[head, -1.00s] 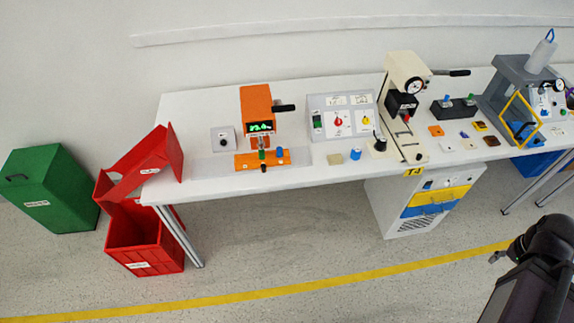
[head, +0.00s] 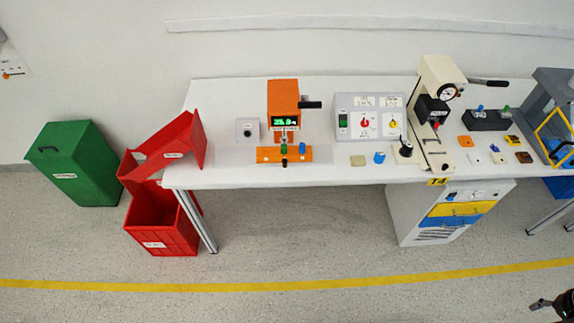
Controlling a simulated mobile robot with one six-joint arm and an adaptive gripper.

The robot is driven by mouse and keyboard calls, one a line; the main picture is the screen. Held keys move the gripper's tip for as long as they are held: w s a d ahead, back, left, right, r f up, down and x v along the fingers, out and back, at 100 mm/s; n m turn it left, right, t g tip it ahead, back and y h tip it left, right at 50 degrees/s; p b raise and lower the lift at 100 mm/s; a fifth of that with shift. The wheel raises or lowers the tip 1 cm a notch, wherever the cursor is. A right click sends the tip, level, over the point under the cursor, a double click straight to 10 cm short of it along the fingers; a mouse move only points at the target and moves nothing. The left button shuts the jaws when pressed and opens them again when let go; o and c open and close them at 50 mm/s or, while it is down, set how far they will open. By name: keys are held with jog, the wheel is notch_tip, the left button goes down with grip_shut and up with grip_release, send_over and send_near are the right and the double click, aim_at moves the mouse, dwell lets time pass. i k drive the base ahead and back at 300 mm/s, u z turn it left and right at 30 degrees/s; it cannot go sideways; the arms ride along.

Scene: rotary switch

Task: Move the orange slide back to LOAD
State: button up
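The orange slide (head: 266,156) is a low, wide bar at the foot of the orange machine (head: 283,98) on the white table. A green piece (head: 284,149) sits on its middle, below the machine's head, and a blue piece (head: 302,146) stands toward its right end. A small black knob (head: 284,163) sticks out at its front. The slide's lettering is too small to read. My gripper (head: 540,304) is at the bottom right corner, far from the slide and over the floor. It is too small to tell whether it is open or shut.
The white table (head: 235,178) also holds a grey control box (head: 368,117), a small grey box with a black knob (head: 247,129) and a cream press (head: 433,105). Red bins (head: 160,228) and a green bin (head: 75,165) stand left. The floor in front is clear, with a yellow line.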

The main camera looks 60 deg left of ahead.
aim_at(264, 154)
jog(key=z, duration=0.1)
jog(key=k, duration=1.65)
jog(key=u, duration=1.65)
jog(key=i, duration=0.85)
jog(key=z, duration=0.15)
